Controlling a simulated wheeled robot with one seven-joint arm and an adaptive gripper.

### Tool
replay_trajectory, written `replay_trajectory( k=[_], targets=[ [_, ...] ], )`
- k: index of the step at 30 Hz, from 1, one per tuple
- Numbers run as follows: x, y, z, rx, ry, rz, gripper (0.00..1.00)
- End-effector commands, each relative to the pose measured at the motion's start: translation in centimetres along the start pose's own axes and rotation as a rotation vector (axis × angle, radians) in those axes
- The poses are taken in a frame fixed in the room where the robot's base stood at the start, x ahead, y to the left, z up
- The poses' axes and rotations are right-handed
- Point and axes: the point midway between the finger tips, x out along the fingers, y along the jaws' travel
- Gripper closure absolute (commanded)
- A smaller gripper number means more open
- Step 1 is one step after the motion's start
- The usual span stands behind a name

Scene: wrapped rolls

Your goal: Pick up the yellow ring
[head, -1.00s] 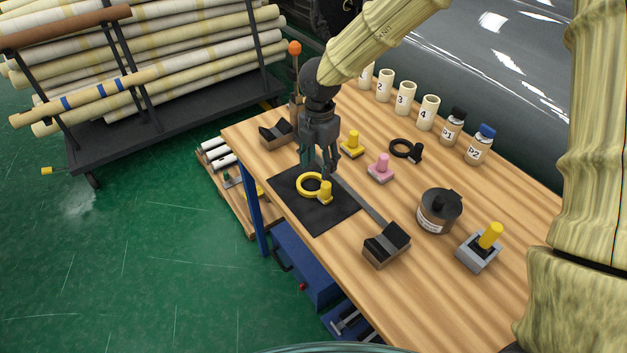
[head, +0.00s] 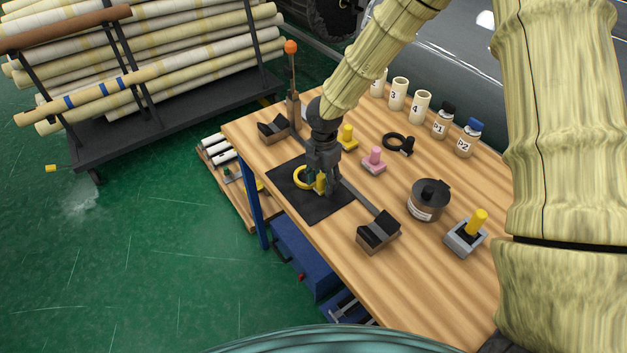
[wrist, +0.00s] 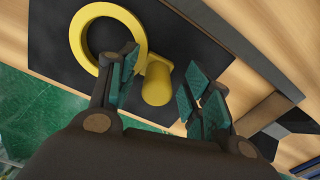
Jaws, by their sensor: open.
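The yellow ring (head: 301,177) lies on a black mat (head: 318,211) near the table's left edge, with a yellow knob (head: 319,186) on its side. In the wrist view the ring (wrist: 77,38) is at the upper left and its knob (wrist: 157,84) stands between my fingers. My gripper (head: 327,187) is low over the mat at the knob and partly hides the ring. In the wrist view my gripper (wrist: 161,92) is open, its green-padded fingers on either side of the knob. Whether either finger touches it I cannot tell.
Black-topped blocks stand behind (head: 274,127) and in front (head: 378,232) of the mat, with a grey bar between. A yellow piece (head: 347,137), a pink piece (head: 373,159), a black ring (head: 397,144), a dark round container (head: 428,199) and a grey holder (head: 466,234) stand to the right.

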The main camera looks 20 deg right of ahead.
Motion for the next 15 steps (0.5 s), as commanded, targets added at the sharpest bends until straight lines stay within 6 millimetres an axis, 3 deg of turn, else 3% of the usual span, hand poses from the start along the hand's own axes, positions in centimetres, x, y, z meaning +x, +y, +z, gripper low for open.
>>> replay_trajectory(
  k=[7, 15],
  targets=[
    [0.03, 0.05, -0.04, -0.001, 0.0, 0.001, 0.52],
    [0.03, 0.04, -0.04, -0.001, 0.0, 0.0, 1.0]
  ],
)
